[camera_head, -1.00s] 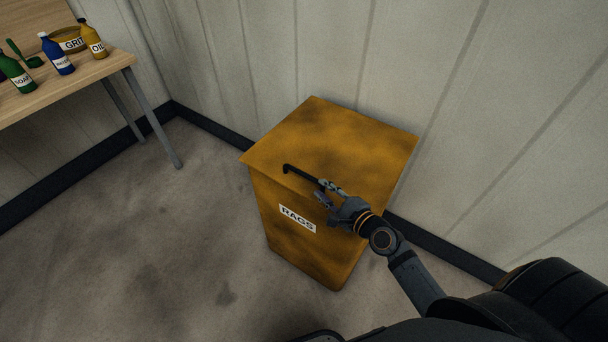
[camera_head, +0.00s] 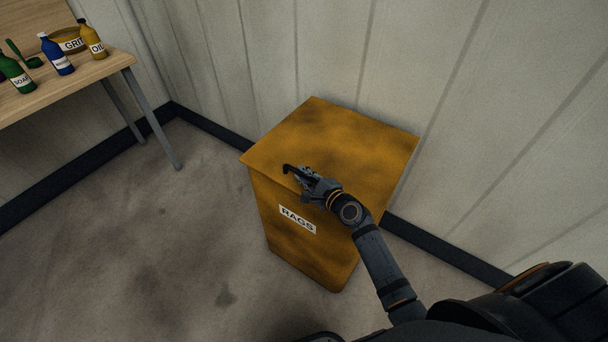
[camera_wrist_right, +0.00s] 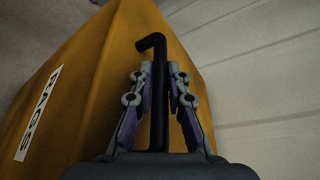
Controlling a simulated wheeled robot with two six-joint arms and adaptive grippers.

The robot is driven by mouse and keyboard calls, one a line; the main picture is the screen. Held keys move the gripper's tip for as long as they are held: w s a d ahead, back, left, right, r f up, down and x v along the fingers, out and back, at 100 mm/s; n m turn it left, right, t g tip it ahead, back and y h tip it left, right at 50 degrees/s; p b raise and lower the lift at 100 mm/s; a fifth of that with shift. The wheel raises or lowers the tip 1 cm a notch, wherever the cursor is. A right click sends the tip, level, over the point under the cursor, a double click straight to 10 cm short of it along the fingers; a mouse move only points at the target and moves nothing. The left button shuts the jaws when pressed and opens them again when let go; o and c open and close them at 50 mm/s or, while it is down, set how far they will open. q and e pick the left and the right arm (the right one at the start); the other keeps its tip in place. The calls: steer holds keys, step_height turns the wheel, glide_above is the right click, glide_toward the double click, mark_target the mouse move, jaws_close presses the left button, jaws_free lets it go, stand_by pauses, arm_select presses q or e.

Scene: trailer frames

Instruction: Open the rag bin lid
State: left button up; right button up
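The rag bin is a mustard-yellow box (camera_head: 300,250) with a white RAGS label (camera_head: 297,219) on its front. Its flat lid (camera_head: 335,135) looks closed. A black bar handle (camera_head: 289,168) lies along the lid's front edge; its bent end also shows in the right wrist view (camera_wrist_right: 152,42). My right gripper (camera_head: 301,178) is at the handle. In the right wrist view its two fingers (camera_wrist_right: 159,85) stand either side of the bar, with gaps beside it that widen toward the palm, so it looks open around the bar. The handle's near end is hidden. My left gripper is out of view.
A wooden table (camera_head: 110,68) at upper left holds a green SOAP bottle (camera_head: 20,80), a blue bottle (camera_head: 58,62), an OIL bottle (camera_head: 96,46) and a GRIT tub (camera_head: 70,40). Pale walls stand behind the bin. The floor left of it is clear.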

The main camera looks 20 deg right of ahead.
jaws_close()
